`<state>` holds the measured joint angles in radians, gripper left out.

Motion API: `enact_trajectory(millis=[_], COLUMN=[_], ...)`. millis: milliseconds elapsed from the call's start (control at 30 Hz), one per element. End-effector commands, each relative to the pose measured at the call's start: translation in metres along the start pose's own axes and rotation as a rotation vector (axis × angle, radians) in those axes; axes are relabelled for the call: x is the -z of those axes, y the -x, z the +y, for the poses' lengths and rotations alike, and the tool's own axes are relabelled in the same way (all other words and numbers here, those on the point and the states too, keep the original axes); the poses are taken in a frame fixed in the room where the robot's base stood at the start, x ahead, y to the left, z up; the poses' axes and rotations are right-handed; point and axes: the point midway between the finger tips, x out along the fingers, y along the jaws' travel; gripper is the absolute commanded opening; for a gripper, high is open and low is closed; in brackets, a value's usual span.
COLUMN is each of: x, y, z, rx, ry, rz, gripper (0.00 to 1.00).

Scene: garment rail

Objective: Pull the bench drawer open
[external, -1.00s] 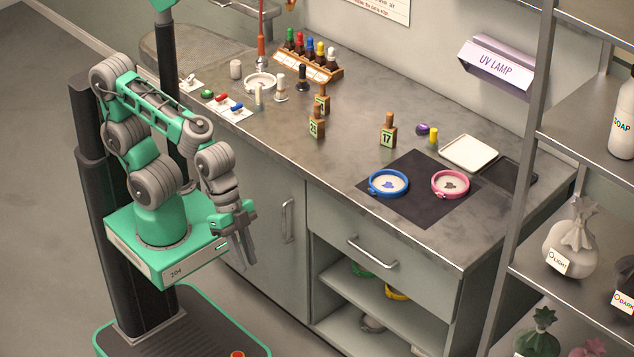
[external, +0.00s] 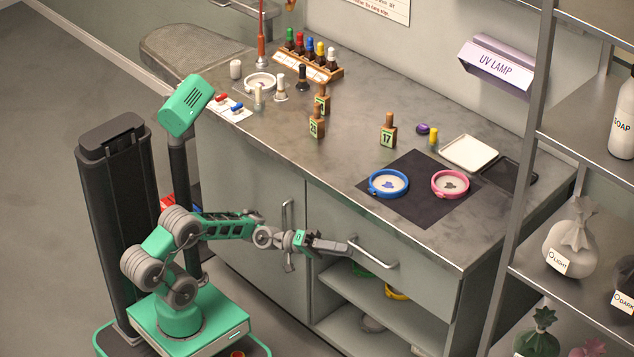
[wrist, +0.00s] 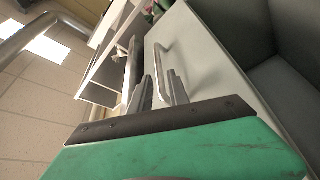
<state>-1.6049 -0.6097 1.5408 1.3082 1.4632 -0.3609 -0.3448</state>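The bench drawer (external: 335,232) is a grey-green front under the worktop, flush with the bench and closed. Its silver bar handle (external: 373,255) runs across the front. My gripper (external: 345,248) is at the left end of this handle, its fingers pointing toward it. In the wrist view the two grey fingers (wrist: 153,92) stand apart with a gap between them. The handle (wrist: 172,68) shows close by the fingertips, along the pale drawer front (wrist: 203,65). I cannot tell whether the handle lies between the fingers or touches them.
An open shelf bay (external: 375,300) with coloured items lies below the drawer. A cupboard door handle (external: 287,218) is left of it. Dishes on a black mat (external: 425,212) and bottles stand on the worktop (external: 340,175). A metal shelf rack (external: 525,150) stands at right.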

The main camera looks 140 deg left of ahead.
Motion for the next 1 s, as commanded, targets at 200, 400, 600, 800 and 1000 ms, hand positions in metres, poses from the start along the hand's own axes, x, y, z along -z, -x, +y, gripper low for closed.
enact_trajectory(millis=[200, 400, 600, 800, 1000], x=[0.003, -0.003, -0.002, 0.0, 0.0], y=[-0.017, -0.048, -0.075, -0.079, -0.078], z=[0.007, 0.001, 0.001, 0.001, 0.001], rx=[0.0, -0.002, 0.001, 0.003, 0.003], ry=[0.006, -0.004, -0.001, -0.002, -0.002], rz=[-0.004, -0.008, -0.006, -0.004, -0.004], gripper=[0.22, 0.22, 0.22, 0.22, 0.13])
